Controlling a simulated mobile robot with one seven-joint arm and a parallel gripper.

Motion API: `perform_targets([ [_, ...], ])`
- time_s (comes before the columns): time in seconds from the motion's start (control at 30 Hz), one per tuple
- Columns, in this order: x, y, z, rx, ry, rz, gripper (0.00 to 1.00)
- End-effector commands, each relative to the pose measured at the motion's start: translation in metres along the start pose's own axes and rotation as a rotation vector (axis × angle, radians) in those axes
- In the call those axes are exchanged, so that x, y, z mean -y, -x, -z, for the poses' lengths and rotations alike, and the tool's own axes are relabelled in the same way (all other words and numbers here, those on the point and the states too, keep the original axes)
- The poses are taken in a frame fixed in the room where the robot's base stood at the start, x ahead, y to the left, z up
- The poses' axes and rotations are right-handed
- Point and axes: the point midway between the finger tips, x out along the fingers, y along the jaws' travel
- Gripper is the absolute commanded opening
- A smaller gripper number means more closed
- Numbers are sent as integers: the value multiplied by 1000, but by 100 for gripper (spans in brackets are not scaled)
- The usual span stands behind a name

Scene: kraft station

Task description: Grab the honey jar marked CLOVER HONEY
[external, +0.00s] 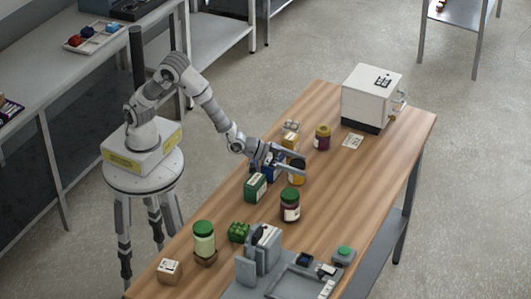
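My gripper (304,162) reaches over the wooden table from the left, its two fingers spread apart. An amber-orange jar (297,178) stands beneath and beside the fingers, partly covered by them; it looks like honey, but I cannot read any CLOVER HONEY mark. I cannot tell whether the fingers touch it. A dark red jar with a yellow lid (322,138) stands farther back.
A green box (255,187) and a partly hidden blue item (256,170) sit close to my gripper. A pale green jar (204,240) and a grey device (262,251) stand nearer the front. A white box machine (372,95) is at the back. The table's right side (365,185) is clear.

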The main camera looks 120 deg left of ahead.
Motion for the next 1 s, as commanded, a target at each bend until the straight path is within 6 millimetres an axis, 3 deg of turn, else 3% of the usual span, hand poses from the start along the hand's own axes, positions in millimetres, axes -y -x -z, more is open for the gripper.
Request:
perform_targets([
  [0.03,0,0,0,0,0,0,80],
  [0.4,0,0,0,0,-1,0,14],
  [0.5,0,0,0,0,-1,0,0],
  [0.83,0,1,3,-3,0,0,0],
  [1.0,0,6,15,-4,0,-1,0],
])
